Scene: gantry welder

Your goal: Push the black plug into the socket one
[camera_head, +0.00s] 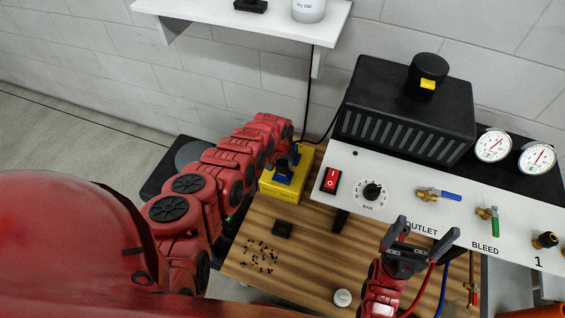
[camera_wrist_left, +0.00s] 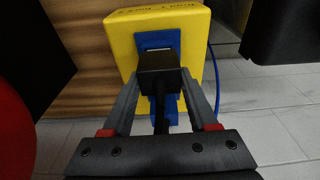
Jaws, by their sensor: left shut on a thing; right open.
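My left gripper (camera_head: 288,161) is at the yellow box (camera_head: 272,188) on the back left part of the wooden bench. In the left wrist view, its two grey fingers (camera_wrist_left: 159,98) are shut on the black plug (camera_wrist_left: 161,63), whose dark cable runs back between them. The plug sits in front of the blue socket face (camera_wrist_left: 157,38) on the yellow box (camera_wrist_left: 118,40). It overlaps the blue part, and I cannot tell how deep it is in. More blue shows below the plug. My right gripper (camera_head: 421,242) is open and empty in front of the white panel.
The white panel (camera_head: 405,205) carries a red switch (camera_head: 331,180), a dial, valves and gauges. A small black block (camera_head: 282,229) and scattered black bits (camera_head: 260,257) lie on the bench (camera_head: 310,255). A wall shelf (camera_head: 240,12) is above.

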